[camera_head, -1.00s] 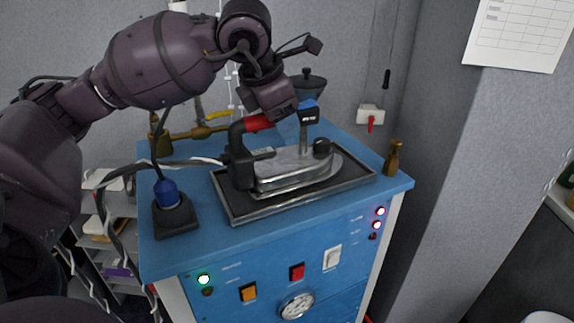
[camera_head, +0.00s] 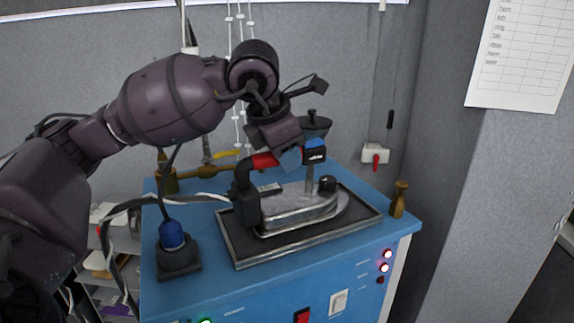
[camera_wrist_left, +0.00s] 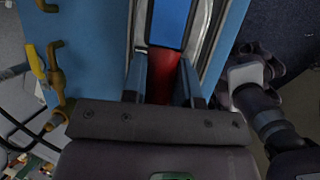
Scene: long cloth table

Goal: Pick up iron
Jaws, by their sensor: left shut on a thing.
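The iron (camera_head: 300,213) has a silver metal body, a black rear part and a red handle (camera_head: 264,160). It sits in or just over a dark metal-rimmed tray (camera_head: 245,260) on the blue cabinet; I cannot tell whether a small gap lies beneath it. My left gripper (camera_head: 290,157) reaches down from above and is shut on the iron's handle. In the left wrist view the red handle (camera_wrist_left: 162,75) lies between the two fingers (camera_wrist_left: 163,85). The arm and wrist hide part of the handle.
A blue-topped connector on a dark block (camera_head: 178,255) stands left of the tray, with cables running to the iron. Brass pipework (camera_head: 195,175) is behind it. A small brass fitting (camera_head: 399,200) stands at the cabinet's right corner. A grey wall closes the right side.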

